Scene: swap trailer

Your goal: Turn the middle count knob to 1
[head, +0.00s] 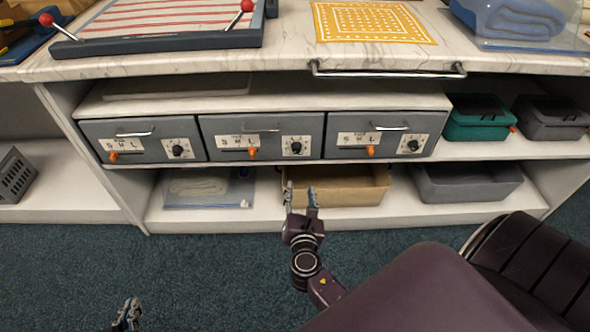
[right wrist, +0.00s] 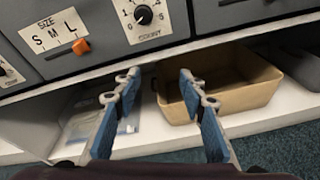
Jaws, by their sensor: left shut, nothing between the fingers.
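The middle count knob (head: 296,148) is a round black dial on a white numbered plate, on the right half of the middle grey drawer (head: 230,128). In the right wrist view the knob (right wrist: 143,15) shows at the top with digits around it; I cannot tell which number it points to. My right gripper (head: 301,192) is open and empty, below the knob and apart from it, in front of the lower shelf. Its two fingers (right wrist: 157,82) point toward the drawer front in the right wrist view. My left gripper (head: 128,314) is shut and empty at the bottom left, low over the carpet.
Similar drawers with knobs stand left (head: 178,150) and right (head: 413,145). An orange slider (head: 252,152) sits left of the middle knob. A tan bin (head: 350,190) is behind my right gripper on the lower shelf. A chrome bar (head: 388,74) juts from the counter edge above.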

